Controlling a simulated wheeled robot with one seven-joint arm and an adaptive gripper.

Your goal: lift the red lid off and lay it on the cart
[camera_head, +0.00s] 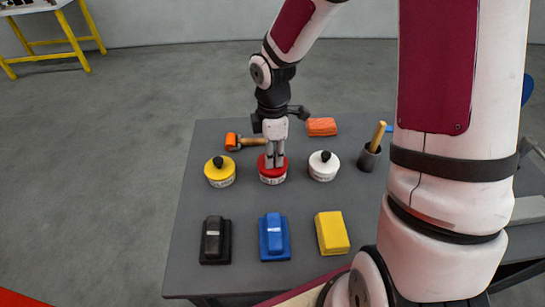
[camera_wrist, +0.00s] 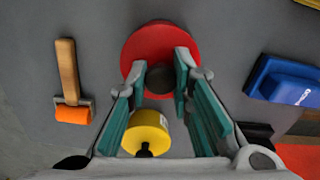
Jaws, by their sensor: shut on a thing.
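The red lid (camera_head: 264,171) sits on a white pot with dark lettering, in the middle of a row of three lidded pots on the grey table. My gripper (camera_head: 275,163) points straight down over it and is shut on its knob. In the wrist view the red lid (camera_wrist: 150,42) lies beyond my fingertips (camera_wrist: 161,72), with its dark round knob (camera_wrist: 160,80) between them. The lid looks level and appears still on its pot. A grey cart-like frame (camera_head: 528,209) shows at the right edge, partly hidden by my arm.
A yellow-lidded pot (camera_head: 219,170) stands left and a white-lidded pot (camera_head: 323,166) right. Black (camera_head: 215,240), blue (camera_head: 274,237) and yellow (camera_head: 332,233) objects lie in front. A dark cup (camera_head: 369,157) holds a wooden handle.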

